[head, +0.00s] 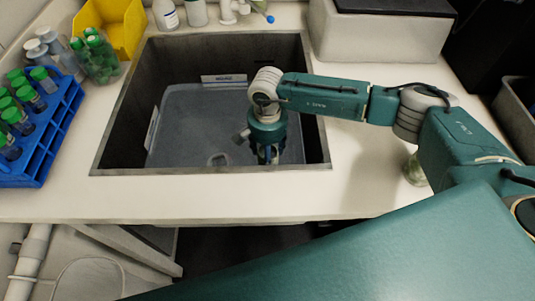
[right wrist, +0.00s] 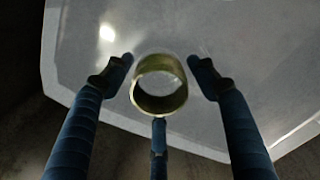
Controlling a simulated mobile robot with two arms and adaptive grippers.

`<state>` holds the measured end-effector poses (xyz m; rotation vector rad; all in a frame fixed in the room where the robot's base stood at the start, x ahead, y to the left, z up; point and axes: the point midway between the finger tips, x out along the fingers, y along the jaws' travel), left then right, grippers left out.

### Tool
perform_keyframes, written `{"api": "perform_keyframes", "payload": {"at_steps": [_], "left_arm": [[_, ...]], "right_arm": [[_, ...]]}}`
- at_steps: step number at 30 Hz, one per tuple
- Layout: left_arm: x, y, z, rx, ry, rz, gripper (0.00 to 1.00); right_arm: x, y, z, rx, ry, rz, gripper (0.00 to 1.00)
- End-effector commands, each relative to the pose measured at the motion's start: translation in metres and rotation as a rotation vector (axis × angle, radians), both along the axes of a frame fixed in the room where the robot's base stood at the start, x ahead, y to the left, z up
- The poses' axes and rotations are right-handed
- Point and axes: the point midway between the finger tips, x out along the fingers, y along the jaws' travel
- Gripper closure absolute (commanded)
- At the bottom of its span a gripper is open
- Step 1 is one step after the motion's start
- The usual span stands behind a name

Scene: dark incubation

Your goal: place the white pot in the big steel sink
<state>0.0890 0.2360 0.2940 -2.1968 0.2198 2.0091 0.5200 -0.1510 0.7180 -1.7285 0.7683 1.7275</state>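The big sink (head: 127,112), with dark walls, is set into the white counter in the head view. My right gripper (head: 266,158) points down inside the sink area. In the right wrist view its fingers (right wrist: 158,85) are spread open. A small yellowish-green ring-shaped object (right wrist: 160,103), open at the top, shows between the fingers, with gaps on both sides. I cannot tell whether it rests on the pale surface below. No clearly white pot can be made out. My left gripper is not in view.
A grey-blue tub (head: 185,125) fills much of the sink. A blue rack (head: 45,135) of green-capped tubes and a yellow bin (head: 110,25) stand left. A glass jar (head: 413,170) stands on the counter right, below my arm. The front counter is clear.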

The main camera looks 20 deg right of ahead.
Motion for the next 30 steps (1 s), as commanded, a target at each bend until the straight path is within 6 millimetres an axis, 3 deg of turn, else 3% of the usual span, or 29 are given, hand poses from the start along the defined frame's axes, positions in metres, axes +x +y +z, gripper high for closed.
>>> {"api": "perform_keyframes", "payload": {"at_steps": [12,24,30], "left_arm": [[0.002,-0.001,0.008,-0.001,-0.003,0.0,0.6],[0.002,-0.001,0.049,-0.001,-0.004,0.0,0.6],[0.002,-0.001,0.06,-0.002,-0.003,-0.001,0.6]], "right_arm": [[0.0,0.0,0.007,0.001,0.001,0.0,0.34],[0.0,0.0,0.09,0.001,-0.001,0.001,0.34],[0.0,0.0,0.117,0.0,0.0,0.0,0.34]]}}
